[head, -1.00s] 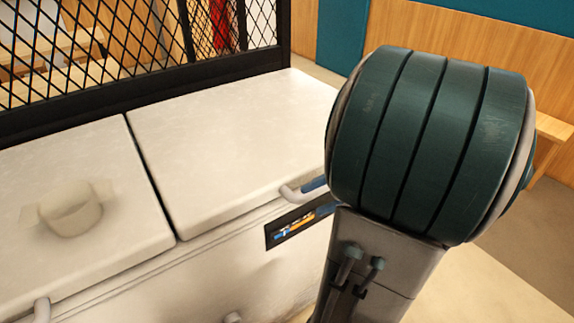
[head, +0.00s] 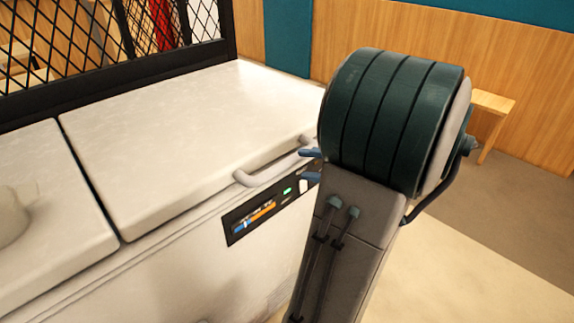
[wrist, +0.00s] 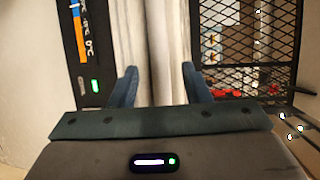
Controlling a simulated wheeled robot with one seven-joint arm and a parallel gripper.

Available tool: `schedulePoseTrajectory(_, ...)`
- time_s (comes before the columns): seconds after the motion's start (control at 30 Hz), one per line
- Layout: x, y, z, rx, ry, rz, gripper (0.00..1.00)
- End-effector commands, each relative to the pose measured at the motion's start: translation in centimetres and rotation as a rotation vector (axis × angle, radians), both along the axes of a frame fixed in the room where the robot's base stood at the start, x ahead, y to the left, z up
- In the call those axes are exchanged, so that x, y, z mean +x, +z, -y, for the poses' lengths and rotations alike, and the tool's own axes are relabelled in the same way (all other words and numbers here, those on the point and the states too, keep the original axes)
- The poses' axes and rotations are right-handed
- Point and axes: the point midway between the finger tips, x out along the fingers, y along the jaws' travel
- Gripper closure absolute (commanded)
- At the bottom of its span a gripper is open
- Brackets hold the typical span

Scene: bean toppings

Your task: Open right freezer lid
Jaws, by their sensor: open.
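The right freezer lid (head: 170,130) is a white slab lying closed on the white chest freezer (head: 180,270). Its pale bar handle (head: 262,174) sticks out from the front edge, near the right end. My gripper (head: 311,165) shows its blue fingers just at the right end of the handle, partly hidden by my arm. In the wrist view my gripper (wrist: 160,84) is open, with a pale vertical band, part of the freezer lid or its front edge (wrist: 168,45), showing between the fingers. I cannot tell whether the fingers touch the handle.
The left lid (head: 50,190) is closed, with a whitish bowl-like object (head: 10,215) on it. A control panel (head: 262,210) is below the handle. A black mesh partition (head: 90,75) stands behind the freezer. A wooden bench (head: 495,105) and open floor lie to the right.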

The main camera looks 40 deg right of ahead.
Motion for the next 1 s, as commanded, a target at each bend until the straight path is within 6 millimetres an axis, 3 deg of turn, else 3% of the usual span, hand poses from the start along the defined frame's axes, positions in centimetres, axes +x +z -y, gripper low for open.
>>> schedulePoseTrajectory(0.1, 2.1, -0.6, -1.2, 0.0, 0.002, 0.0, 0.57)
schedulePoseTrajectory(0.3, 4.5, -1.1, -2.4, 0.0, 0.001, -0.001, 0.57)
schedulePoseTrajectory(0.73, 5.3, -1.1, -2.8, 0.0, 0.0, -0.001, 0.57)
schedulePoseTrajectory(0.9, 5.3, -1.1, -2.8, 0.0, 0.0, -0.001, 1.0)
schedulePoseTrajectory(1.0, 5.3, -1.1, -2.8, 0.0, 0.0, -0.001, 1.0)
